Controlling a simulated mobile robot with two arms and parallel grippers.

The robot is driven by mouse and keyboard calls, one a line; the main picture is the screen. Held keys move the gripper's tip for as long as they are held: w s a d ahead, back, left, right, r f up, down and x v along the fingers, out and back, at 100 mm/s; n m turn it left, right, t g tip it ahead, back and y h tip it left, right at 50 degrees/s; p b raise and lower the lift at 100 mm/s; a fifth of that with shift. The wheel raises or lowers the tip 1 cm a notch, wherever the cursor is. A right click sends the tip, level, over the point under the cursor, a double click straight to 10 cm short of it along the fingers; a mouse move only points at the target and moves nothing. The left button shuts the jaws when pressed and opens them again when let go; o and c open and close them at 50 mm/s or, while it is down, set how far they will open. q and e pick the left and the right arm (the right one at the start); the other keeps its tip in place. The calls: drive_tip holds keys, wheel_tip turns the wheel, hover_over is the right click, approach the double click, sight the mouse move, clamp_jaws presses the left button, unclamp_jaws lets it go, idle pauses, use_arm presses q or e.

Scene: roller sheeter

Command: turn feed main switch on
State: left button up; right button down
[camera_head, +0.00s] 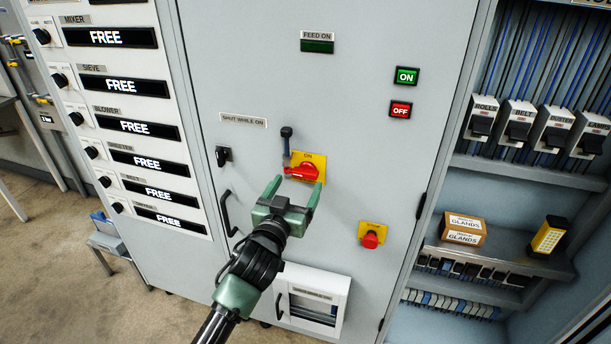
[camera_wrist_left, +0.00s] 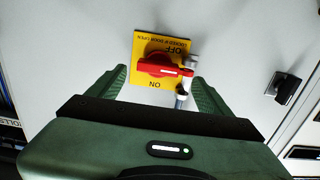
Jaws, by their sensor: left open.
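The main switch has a red handle (camera_head: 302,172) on a yellow plate (camera_head: 319,160) marked ON at its top in the head view. In the left wrist view the plate is upside down, with OFF and ON readable and the red handle (camera_wrist_left: 160,66) lying across it. A metal rod with a dark knob (camera_head: 286,133) stands at the handle's left end; it also shows in the left wrist view (camera_wrist_left: 184,92). My left gripper (camera_head: 294,186) is open just below the handle, its fingers on either side of it and nothing clearly held. My right gripper is not in view.
A dark latch (camera_head: 223,155) and a door handle (camera_head: 228,213) lie left. A red emergency button (camera_head: 370,239) is lower right. The FEED ON lamp (camera_head: 317,46) looks dark; a green ON button (camera_head: 406,76) and red OFF button (camera_head: 400,109) are upper right.

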sight(304, 176)
use_arm(q)
drive_tip(key=x, duration=0.3)
drive_tip(key=shift+w+d, duration=0.3)
drive_tip(key=shift+d, duration=0.05)
drive_tip(key=shift+w, duration=0.4)
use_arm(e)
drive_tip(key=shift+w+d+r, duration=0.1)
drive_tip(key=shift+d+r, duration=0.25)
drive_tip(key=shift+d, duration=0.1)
use_arm(q)
drive_tip(key=shift+c, duration=0.3)
drive_tip(key=c, duration=1.3)
